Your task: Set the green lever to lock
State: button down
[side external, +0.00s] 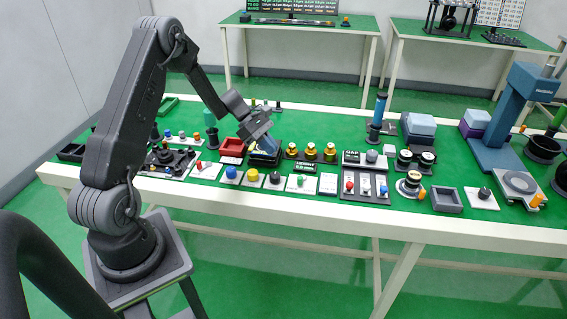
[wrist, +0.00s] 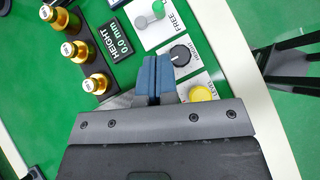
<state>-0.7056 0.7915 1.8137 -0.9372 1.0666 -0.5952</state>
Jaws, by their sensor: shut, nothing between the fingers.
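The green lever (wrist: 159,9) sits on a white plate (wrist: 177,32) marked FREE at the top of the wrist view, with a grey round part beside its green end. In the side view it is the small green piece (side external: 300,182) in the front row of controls. A LOCK mark cannot be made out. My gripper (wrist: 152,64) has its blue fingers together and empty. In the wrist view they show below the lever plate, apart from it. In the side view my gripper (side external: 268,146) is over the dark devices behind the front row, left of the lever.
A black knob (wrist: 180,55) and a yellow button (wrist: 201,94) stand beside the lever plate. A height display (wrist: 115,41) and several brass weights (wrist: 82,50) are behind. A plate with small switches (side external: 365,185) lies right of the lever.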

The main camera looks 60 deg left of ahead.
aim_at(298, 178)
jog(key=x, duration=0.9)
jog(key=shift+d+f, duration=0.2)
jog(key=shift+d, duration=0.05)
jog(key=shift+d+n+t+y, duration=0.3)
jog(key=shift+n+t, duration=0.1)
jog(key=shift+n, duration=0.2)
jog(key=shift+d+n+t+y, duration=0.3)
jog(key=shift+n+t, duration=0.2)
jog(key=shift+n, duration=0.2)
jog(key=shift+w+d, duration=0.1)
jog(key=shift+d, duration=0.55)
jog(key=shift+w+a, duration=0.2)
jog(key=shift+a, duration=0.65)
jog(key=s+a+r, duration=0.4)
jog(key=s+r, duration=0.2)
jog(key=shift+r, duration=0.4)
